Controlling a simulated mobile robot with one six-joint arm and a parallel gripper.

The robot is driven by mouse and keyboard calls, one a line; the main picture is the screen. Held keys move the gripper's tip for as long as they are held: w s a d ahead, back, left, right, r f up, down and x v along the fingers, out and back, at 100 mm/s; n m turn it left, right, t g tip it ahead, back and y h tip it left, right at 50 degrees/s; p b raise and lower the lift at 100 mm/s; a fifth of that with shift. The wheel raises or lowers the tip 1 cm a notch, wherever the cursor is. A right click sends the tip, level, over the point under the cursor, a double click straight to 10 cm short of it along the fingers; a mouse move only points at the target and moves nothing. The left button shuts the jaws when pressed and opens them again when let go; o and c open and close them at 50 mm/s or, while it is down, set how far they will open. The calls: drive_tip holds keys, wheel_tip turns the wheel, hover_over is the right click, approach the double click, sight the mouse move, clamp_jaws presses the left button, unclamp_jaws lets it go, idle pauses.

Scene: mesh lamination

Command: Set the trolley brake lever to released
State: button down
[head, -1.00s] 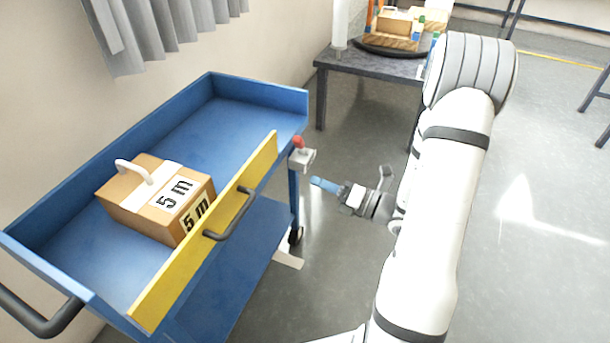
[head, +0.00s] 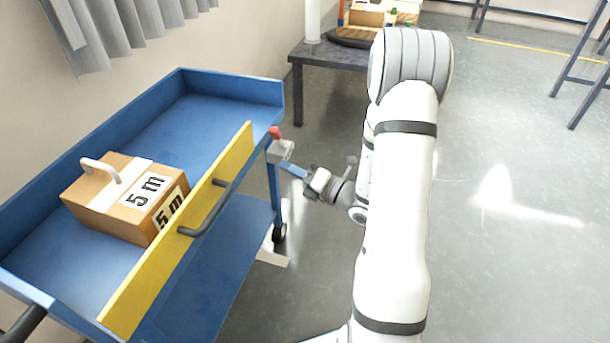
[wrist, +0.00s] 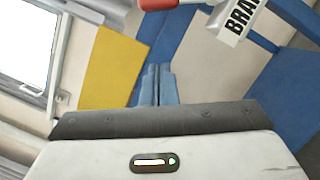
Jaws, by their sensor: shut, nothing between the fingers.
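The brake lever has a red knob (head: 275,132) on a pale bracket (head: 281,151) at the right corner post of the blue trolley (head: 228,90). In the wrist view the red knob (wrist: 158,4) is at the top edge, beside a pale block (wrist: 238,20) with the letters "BRA" showing. My gripper (head: 283,164) is shut, with its blue fingertips just below and right of the bracket in the head view. The fingers also show in the wrist view (wrist: 158,70), together and empty, below the knob. I cannot tell whether they touch the bracket.
A cardboard box (head: 128,198) marked "5 m" with a white handle sits on the trolley's top tray. A yellow panel (head: 180,230) with a dark handle (head: 207,215) runs along the near side. A dark table (head: 330,57) stands behind.

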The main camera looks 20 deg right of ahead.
sight(281, 144)
drive_tip(key=w+r+b, duration=0.2)
drive_tip(key=w, duration=0.4)
drive_tip(key=shift+a+r, duration=0.25)
drive_tip(key=shift+a, duration=0.15)
drive_tip(key=shift+w+d+r+m+p, duration=0.15)
drive_tip(key=shift+r+m+p, duration=0.2)
drive_tip(key=shift+p, duration=0.65)
